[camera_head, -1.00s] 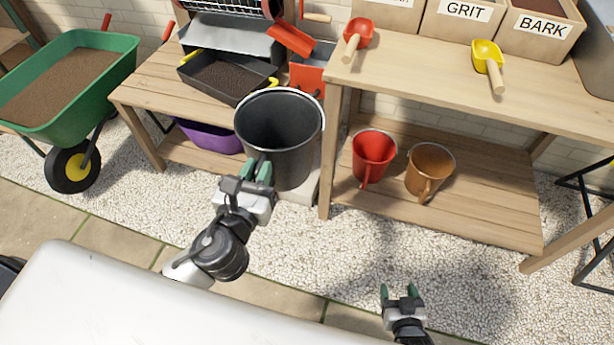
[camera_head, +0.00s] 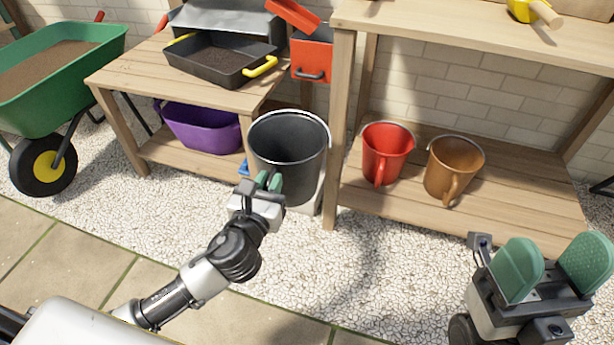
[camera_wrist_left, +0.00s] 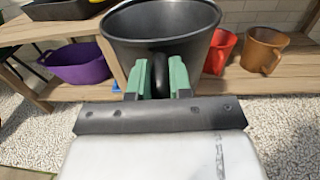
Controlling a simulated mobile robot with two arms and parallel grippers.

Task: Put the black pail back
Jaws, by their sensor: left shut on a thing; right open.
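The black pail (camera_head: 289,145) is upright and looks empty, held in front of the gap between the two wooden benches. It also fills the top of the left wrist view (camera_wrist_left: 160,22). My left gripper (camera_head: 268,182) is shut on the pail's black handle (camera_wrist_left: 160,75), on the near side; the green fingers sit on either side of it. The pail's underside is hard to see, so I cannot tell whether it touches anything. My right gripper (camera_head: 552,268) is open and empty at the lower right, above the gravel.
A red pail (camera_head: 385,155) and a brown pail (camera_head: 450,170) stand on the right bench's lower shelf (camera_head: 500,205). A purple tub (camera_head: 200,128) sits on the left lower shelf. A black tray (camera_head: 222,62) is above it. A green wheelbarrow (camera_head: 60,65) stands far left.

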